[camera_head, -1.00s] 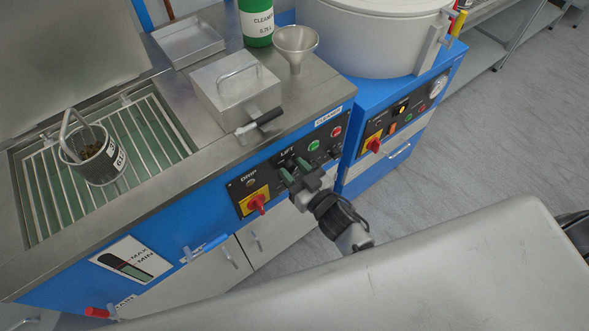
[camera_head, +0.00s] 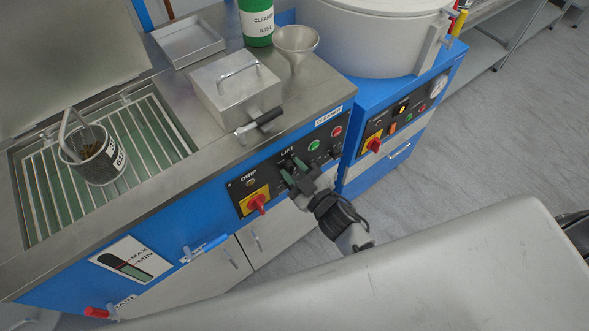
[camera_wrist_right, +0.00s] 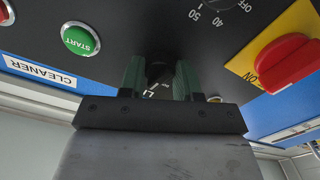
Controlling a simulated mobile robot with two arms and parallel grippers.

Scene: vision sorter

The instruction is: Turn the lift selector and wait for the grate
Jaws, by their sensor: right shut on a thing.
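The lift selector (camera_wrist_right: 158,73) is a black knob on the black control panel, under the LIFT label in the head view. My right gripper (camera_head: 293,174) is at the panel, and its green fingers are shut on the selector from both sides. The right wrist view shows the same right gripper (camera_wrist_right: 159,80) with the knob between its fingers; most of the knob is hidden. The grate (camera_head: 41,190) is a set of pale bars in the open tank at left. My left gripper is not in view.
The red switch on a yellow plate (camera_head: 256,203) is left of the gripper. The green START button (camera_head: 314,145) and a red button (camera_head: 336,131) are to the right. A lidded metal box (camera_head: 222,75) with a black handle, a funnel (camera_head: 296,42) and a green CLEANER bottle (camera_head: 257,20) stand above.

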